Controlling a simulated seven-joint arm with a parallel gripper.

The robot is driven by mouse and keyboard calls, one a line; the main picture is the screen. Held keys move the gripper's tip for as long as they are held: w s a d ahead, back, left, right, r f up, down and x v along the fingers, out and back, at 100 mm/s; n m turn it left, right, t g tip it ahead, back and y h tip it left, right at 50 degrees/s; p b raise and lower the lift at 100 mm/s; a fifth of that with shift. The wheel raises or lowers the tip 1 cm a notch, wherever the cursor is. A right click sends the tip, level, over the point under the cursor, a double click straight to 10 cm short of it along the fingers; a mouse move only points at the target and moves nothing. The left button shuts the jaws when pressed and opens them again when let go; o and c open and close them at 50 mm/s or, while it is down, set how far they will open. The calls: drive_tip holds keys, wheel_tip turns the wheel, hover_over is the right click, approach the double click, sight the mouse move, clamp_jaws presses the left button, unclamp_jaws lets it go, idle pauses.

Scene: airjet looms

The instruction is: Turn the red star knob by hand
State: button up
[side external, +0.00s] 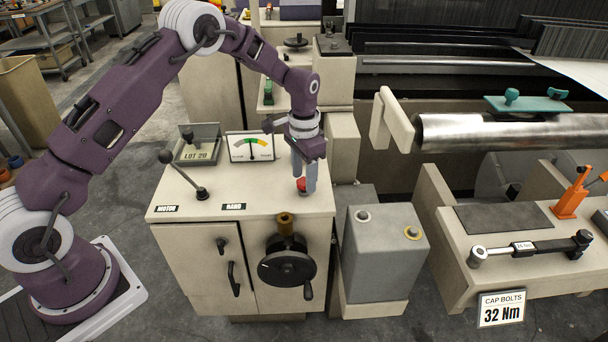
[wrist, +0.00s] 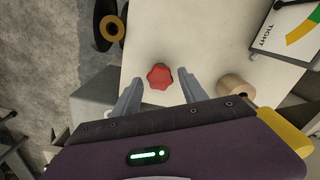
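The red star knob (wrist: 160,76) stands on the pale top of the cabinet, near its right edge. In the side view the knob (side external: 302,185) shows partly, with a grey finger in front of it. My gripper (side external: 305,188) points down over the knob with its fingers at about knob height. In the wrist view my gripper (wrist: 161,80) is open, one finger on each side of the knob, with a visible gap on both sides. The fingers do not appear to touch the knob.
A tension gauge (side external: 251,147) and a LOT 20 box (side external: 197,145) stand at the back of the cabinet top. A black-knobbed lever (side external: 183,174) rises at the left. A black handwheel (side external: 287,262) is on the front. A tan cylinder (wrist: 235,89) stands beside one finger.

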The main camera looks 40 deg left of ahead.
drive_tip(key=shift+r, duration=3)
drive_tip(key=shift+r, duration=0.25)
drive_tip(key=s+d+r+n+t, duration=0.1)
drive_tip(key=s+r, duration=0.5)
drive_tip(key=r, duration=0.4)
drive_tip(key=s+d+r+t, duration=0.1)
drive_tip(key=s+r, duration=0.5)
drive_tip(key=r, duration=0.4)
drive_tip(key=s+n+t, duration=0.2)
drive_tip(key=s+t, duration=0.1)
drive_tip(key=s, duration=2)
drive_tip(key=shift+d+f+n+t, duration=0.3)
drive_tip(key=shift+d+f, duration=0.1)
